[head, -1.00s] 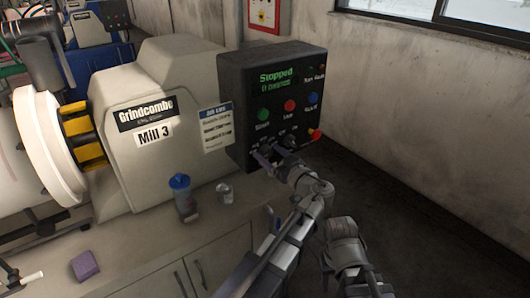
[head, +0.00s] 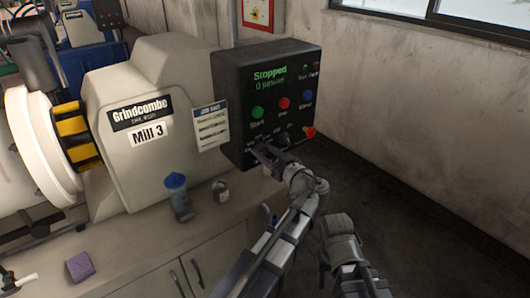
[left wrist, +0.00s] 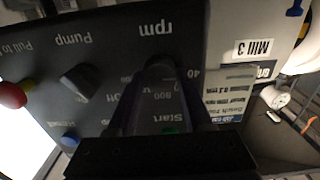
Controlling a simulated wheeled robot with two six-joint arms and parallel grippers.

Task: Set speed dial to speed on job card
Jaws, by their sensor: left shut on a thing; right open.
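The dark control panel (head: 232,105) carries a green display reading Stopped. My left gripper (head: 262,152) is at the panel's lower left, shut on the speed dial. In the left wrist view, upside down, the speed dial (left wrist: 160,88) sits between the fingers of my left gripper (left wrist: 160,105), under the label rpm. The fingers hide most of its scale, and its pointer setting is unclear. The job card (head: 211,127) hangs left of the panel. It also shows in the left wrist view (left wrist: 228,95), too small to read fully. My right gripper is not in view.
A pump knob (left wrist: 80,82) and a red pull button (left wrist: 14,95) lie beside the dial. Green, red and blue buttons are above.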

